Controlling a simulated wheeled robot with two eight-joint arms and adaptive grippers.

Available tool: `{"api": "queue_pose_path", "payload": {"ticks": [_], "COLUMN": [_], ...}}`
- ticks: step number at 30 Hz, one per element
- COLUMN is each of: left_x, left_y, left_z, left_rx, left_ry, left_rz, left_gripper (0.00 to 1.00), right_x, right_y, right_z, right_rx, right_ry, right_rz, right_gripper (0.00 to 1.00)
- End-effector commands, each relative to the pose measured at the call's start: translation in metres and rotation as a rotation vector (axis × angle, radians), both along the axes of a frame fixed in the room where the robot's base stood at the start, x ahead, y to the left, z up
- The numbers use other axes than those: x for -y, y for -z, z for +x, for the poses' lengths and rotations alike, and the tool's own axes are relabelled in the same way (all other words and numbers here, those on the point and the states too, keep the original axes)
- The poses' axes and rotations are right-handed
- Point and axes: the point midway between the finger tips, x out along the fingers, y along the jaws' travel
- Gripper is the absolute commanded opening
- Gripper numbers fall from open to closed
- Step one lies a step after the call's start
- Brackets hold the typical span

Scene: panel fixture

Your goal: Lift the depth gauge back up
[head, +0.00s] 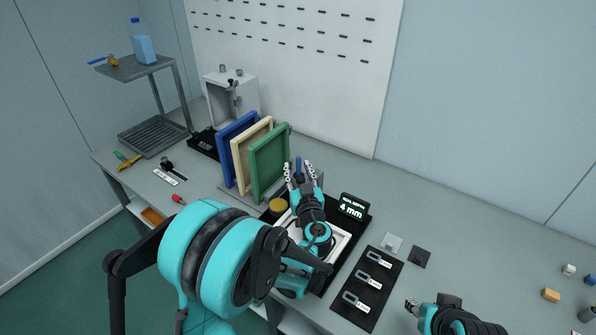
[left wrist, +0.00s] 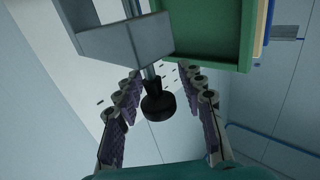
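The depth display (head: 352,207) reads "SEAL DEPTH 4 mm" and stands at the back of a black tray. My left gripper (head: 300,172) is over this station, in front of the green frame. In the left wrist view, the fingers of the left gripper (left wrist: 166,100) are spread on either side of a black knob (left wrist: 157,102) on a short metal stem, with gaps on both sides. The stem meets a grey block (left wrist: 125,42), seemingly part of the depth gauge. My arm hides much of the gauge in the head view. My right gripper (head: 411,304) is at the lower right, its opening unclear.
Blue (head: 235,135), cream (head: 240,155) and green (head: 270,165) frames stand upright close behind the left gripper. A black board (head: 352,311) with labelled clips lies to the right of the tray. Small blocks sit at the far right. The bench's back right is clear.

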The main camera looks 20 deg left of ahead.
Motion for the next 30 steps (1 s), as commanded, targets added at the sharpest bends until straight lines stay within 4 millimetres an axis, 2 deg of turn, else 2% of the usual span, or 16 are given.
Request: {"api": "queue_pose_path", "payload": {"ticks": [1,5,6,15,24,30], "left_x": [0.0,0.0,0.0,0.0,0.0,0.0], "left_y": [0.0,0.0,0.0,-0.001,-0.039,-0.039], "left_z": [0.0,0.0,0.0,0.0,0.0,0.0], "left_rx": [0.0,0.0,0.0,0.0,0.0,0.0], "left_ry": [0.0,0.0,0.0,0.0,0.0,0.0], "left_rz": [0.0,0.0,0.0,0.0,0.0,0.001], "left_gripper": [0.37,0.02,0.0,0.0,0.0,0.0], "right_x": [0.0,0.0,0.0,0.0,0.0,0.0], "right_y": [0.0,0.0,0.0,-0.001,-0.028,-0.026], "right_z": [0.0,0.0,0.0,0.0,0.0,0.0], "right_rx": [0.0,0.0,0.0,0.0,0.0,0.0], "right_ry": [0.0,0.0,0.0,0.0,0.0,0.0], "right_rz": [0.0,0.0,0.0,0.0,0.0,0.0], "right_gripper": [0.4,0.4,0.4,0.4,0.4,0.4]}}
